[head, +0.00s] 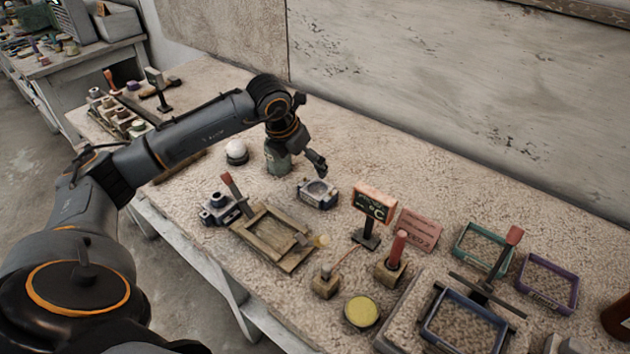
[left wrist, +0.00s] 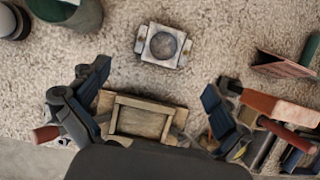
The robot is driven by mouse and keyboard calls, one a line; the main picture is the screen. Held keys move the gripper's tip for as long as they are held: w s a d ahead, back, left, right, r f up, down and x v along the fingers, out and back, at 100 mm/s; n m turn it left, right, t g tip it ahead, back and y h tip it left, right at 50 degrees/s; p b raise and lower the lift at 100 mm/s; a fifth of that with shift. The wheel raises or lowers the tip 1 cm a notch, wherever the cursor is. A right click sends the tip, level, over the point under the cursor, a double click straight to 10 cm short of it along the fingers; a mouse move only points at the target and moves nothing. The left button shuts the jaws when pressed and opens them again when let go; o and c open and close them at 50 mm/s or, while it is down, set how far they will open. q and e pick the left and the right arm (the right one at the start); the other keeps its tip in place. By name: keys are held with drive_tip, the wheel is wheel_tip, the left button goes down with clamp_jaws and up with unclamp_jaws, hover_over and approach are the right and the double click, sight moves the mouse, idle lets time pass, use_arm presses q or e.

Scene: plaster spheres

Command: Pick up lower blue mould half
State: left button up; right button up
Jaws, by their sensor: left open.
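A blue-grey mould half (head: 318,194) with a round hollow on top lies on the table near the middle of the head view. It also shows in the left wrist view (left wrist: 163,46), ahead of the fingers. Another blue-grey mould piece (head: 219,209) with a round knob sits farther left, by the wooden frame. My left gripper (head: 319,166) is above and just behind the hollowed mould half in the head view, apart from it. In the left wrist view its fingers (left wrist: 156,84) are spread wide with nothing between the tips. My right gripper is not in view.
A wooden frame (head: 246,237) lies in front of the mould half. A green can (head: 277,160) and a white sphere (head: 237,147) stand to its left. The back strip is clear.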

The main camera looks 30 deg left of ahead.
use_arm(q)
drive_tip(key=p, duration=0.1)
approach(319, 194)
drive_tip(key=shift+d+f, duration=0.1)
drive_tip(key=shift+d, duration=0.1)
drive_tip(key=p+x, duration=0.1)
drive_tip(key=x, duration=0.2)
drive_tip(key=shift+a, duration=0.15)
drive_tip(key=p+x, duration=0.1)
drive_tip(key=x, duration=0.2)
drive_tip(key=shift+w+a+f, duration=0.1)
drive_tip(key=shift+w+f, duration=0.05)
drive_tip(key=shift+f, duration=0.05)
drive_tip(key=shift+w+f, duration=0.1)
drive_tip(key=shift+f, duration=0.1)
drive_tip(key=shift+r, duration=0.1)
drive_tip(key=c, duration=1)
drive_tip(key=shift+o, duration=0.2)
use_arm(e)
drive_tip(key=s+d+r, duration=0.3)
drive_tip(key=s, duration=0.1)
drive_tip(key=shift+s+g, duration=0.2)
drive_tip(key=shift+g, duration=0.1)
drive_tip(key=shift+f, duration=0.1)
